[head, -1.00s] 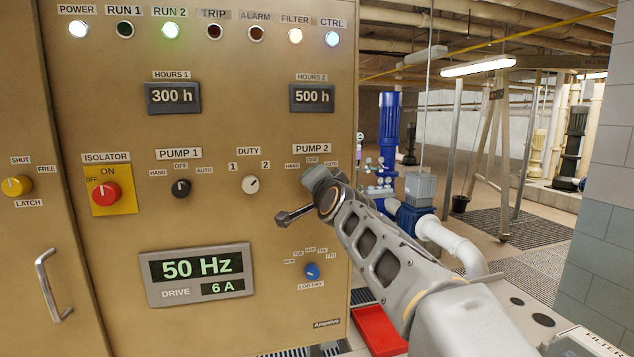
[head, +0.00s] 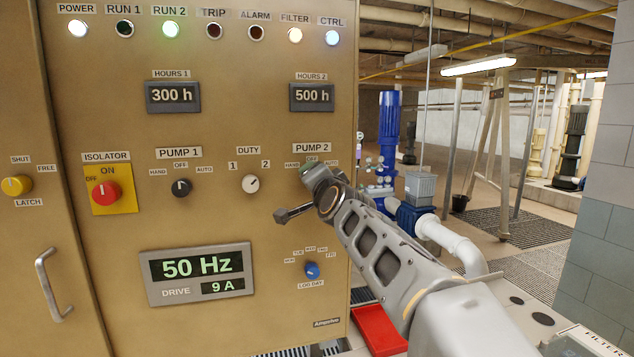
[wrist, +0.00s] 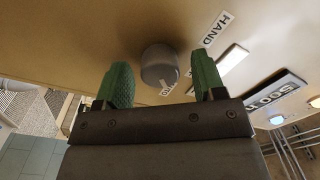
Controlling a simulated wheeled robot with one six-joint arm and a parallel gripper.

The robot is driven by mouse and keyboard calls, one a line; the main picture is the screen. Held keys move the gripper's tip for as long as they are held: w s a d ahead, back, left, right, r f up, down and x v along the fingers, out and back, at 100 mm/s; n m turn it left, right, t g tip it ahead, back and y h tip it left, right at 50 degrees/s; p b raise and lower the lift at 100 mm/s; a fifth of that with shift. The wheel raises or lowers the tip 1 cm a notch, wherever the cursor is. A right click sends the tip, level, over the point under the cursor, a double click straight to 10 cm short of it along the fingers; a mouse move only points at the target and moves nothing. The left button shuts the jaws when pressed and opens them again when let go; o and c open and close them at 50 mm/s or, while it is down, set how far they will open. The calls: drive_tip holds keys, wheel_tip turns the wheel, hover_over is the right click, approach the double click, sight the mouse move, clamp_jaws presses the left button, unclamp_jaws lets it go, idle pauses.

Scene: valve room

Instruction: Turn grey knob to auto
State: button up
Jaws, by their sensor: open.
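The grey knob (wrist: 160,66) shows in the wrist view on the tan panel, between my gripper's two green fingers. A light mark shows on its lower right edge. In the head view my gripper (head: 308,168) hides this knob, under the PUMP 2 label (head: 312,148). In the wrist view my gripper (wrist: 162,76) is open. Its fingers stand on either side of the knob with a visible gap on each side. A HAND label (wrist: 218,30) lies beyond the right finger; another label is partly hidden by the knob.
The panel also carries a dark PUMP 1 knob (head: 181,188), a DUTY knob (head: 250,184), a red isolator (head: 105,191) and a blue log day knob (head: 312,270). A door handle (head: 52,285) sticks out at lower left.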

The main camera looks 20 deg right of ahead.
drive_tip(key=s, duration=1.4)
drive_tip(key=shift+p, duration=0.35)
drive_tip(key=shift+d+f, duration=0.1)
drive_tip(key=s+f+n+g, duration=0.3)
drive_tip(key=s+f+g, duration=0.1)
drive_tip(key=f, duration=0.6)
drive_tip(key=s+f+n+g, duration=0.4)
drive_tip(key=f+g, duration=0.1)
drive_tip(key=f, duration=0.5)
drive_tip(key=s+f+n+g, duration=0.3)
drive_tip(key=s+f+g, duration=0.1)
drive_tip(key=f, duration=0.6)
drive_tip(key=shift+s+f+n+g, duration=0.3)
drive_tip(key=shift+s+f, duration=0.1)
drive_tip(key=shift+s, duration=0.15)
